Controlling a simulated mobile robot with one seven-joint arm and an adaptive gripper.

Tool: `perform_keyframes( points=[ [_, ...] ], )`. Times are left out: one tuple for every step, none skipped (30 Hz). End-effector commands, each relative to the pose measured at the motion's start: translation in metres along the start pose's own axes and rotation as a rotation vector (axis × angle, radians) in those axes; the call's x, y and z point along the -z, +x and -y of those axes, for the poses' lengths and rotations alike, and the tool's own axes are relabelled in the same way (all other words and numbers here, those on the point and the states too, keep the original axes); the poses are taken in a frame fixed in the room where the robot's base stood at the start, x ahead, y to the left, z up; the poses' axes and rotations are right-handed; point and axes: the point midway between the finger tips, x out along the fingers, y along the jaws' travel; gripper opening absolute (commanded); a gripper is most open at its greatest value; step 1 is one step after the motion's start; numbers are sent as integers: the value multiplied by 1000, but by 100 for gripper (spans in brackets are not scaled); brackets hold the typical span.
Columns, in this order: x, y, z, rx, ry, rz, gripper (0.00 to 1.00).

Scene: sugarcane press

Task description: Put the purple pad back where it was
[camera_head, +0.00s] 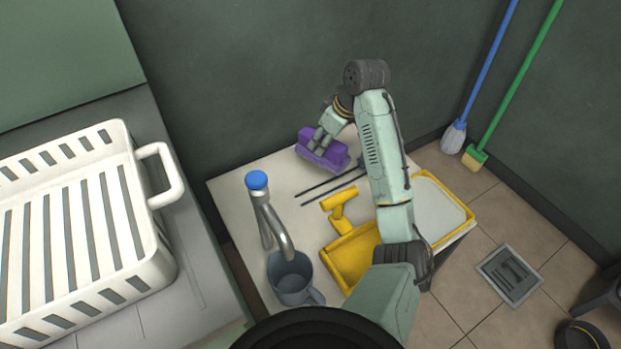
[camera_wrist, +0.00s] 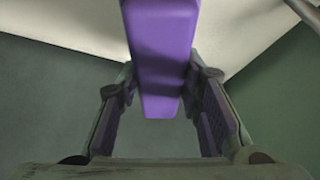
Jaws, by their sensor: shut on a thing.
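The purple pad (camera_head: 323,150) is a block at the back of the white table (camera_head: 230,191), near the dark wall. My gripper (camera_head: 318,140) comes down on it from above and is shut on it. In the wrist view the purple pad (camera_wrist: 163,55) runs between the two fingers of my gripper (camera_wrist: 163,100). Part of the pad is hidden behind the fingers in the head view. I cannot tell whether its underside touches the table.
Two dark sticks (camera_head: 331,184) lie just in front of the pad. A yellow scoop (camera_head: 352,255), a grey mug (camera_head: 290,279) under a metal pipe with a blue cap (camera_head: 257,180), and a yellow-rimmed tray (camera_head: 447,200) crowd the table. A white rack (camera_head: 150,262) stands left.

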Motion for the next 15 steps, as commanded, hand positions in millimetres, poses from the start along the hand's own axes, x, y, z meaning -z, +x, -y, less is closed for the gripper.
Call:
perform_keyframes(
  points=[
    [-8, 17, 0, 0, 2, 1, 7],
    [-10, 20, 0, 0, 2, 1, 7],
    [-12, 24, 0, 0, 2, 1, 7],
    [-13, 28, 0, 0, 3, 0, 7],
    [-14, 32, 0, 0, 3, 0, 7],
    [-17, 39, 0, 2, 3, 1, 7],
    [-19, 44, 0, 2, 4, 1, 7],
    [-22, 49, 0, 2, 3, 0, 7],
    [-25, 56, 0, 3, 3, 1, 7],
    [-26, 61, 0, 3, 3, 0, 7],
    [-28, 66, 0, 2, 3, 0, 7],
    [-31, 71, 0, 1, 3, 1, 7],
    [-32, 74, 0, 1, 3, 1, 7],
    [-33, 77, 0, 0, 3, 0, 7],
    [-34, 80, 0, 1, 2, 0, 7]
  ],
)
